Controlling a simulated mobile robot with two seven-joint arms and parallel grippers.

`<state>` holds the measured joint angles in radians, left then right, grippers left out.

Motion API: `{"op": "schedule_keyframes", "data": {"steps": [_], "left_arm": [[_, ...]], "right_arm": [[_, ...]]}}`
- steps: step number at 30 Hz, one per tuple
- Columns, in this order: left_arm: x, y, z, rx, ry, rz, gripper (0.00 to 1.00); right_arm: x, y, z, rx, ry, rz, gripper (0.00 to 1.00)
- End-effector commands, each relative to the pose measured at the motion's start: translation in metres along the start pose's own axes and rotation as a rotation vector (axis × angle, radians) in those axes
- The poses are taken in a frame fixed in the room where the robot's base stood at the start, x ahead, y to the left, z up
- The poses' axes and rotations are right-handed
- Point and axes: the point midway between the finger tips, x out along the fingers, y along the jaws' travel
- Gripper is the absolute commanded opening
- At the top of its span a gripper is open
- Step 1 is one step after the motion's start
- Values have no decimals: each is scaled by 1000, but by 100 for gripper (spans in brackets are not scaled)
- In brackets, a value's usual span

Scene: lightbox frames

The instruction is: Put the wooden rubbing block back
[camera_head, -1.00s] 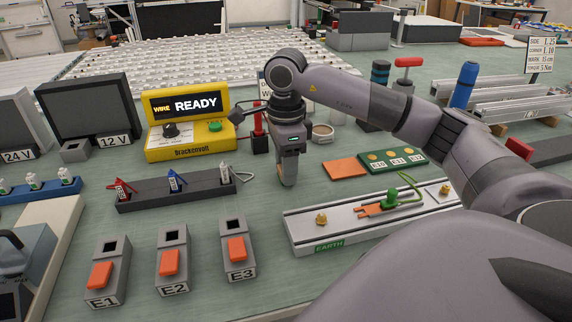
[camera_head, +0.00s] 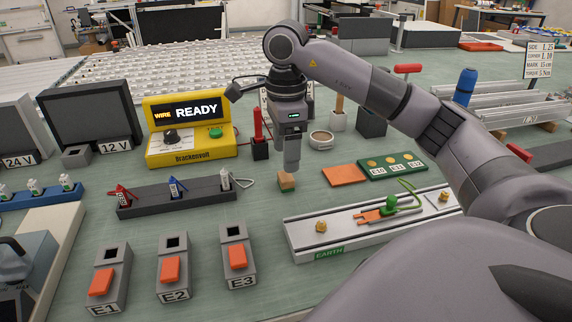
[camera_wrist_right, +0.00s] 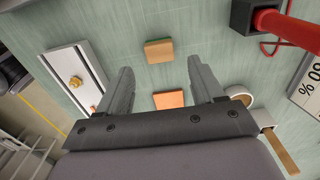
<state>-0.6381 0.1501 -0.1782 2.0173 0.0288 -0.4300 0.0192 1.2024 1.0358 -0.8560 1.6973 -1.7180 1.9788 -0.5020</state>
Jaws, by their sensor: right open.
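The wooden rubbing block (camera_head: 287,181) is a small tan block on the green bench top, left of a flat orange square (camera_head: 344,174). In the right wrist view the block (camera_wrist_right: 159,50) lies beyond the fingertips, apart from them. My right gripper (camera_head: 291,167) points down just above the block, its fingers partly merging in the head view. My left gripper is not in view.
A grey rail with a green EARTH label (camera_head: 330,252) lies to the front right. A dark rack (camera_head: 180,193) with clips stands left of the block. Behind are a red-handled post (camera_head: 259,148) and a round cup (camera_head: 321,139). Switches E1 to E3 stand in front left.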

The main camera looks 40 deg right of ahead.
Motion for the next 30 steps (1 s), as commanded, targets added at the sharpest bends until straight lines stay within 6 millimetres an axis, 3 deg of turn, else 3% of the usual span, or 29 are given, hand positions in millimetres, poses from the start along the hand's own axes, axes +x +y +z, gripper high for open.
{"op": "schedule_keyframes", "data": {"steps": [1,3,10,30], "left_arm": [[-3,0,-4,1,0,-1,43],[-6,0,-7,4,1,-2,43],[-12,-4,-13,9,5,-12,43],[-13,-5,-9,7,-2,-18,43]], "right_arm": [[-16,0,0,-1,-3,-3,67],[-30,0,0,0,-1,-4,67],[-58,0,0,0,-1,-1,67],[-64,0,0,-1,0,1,67]]}}
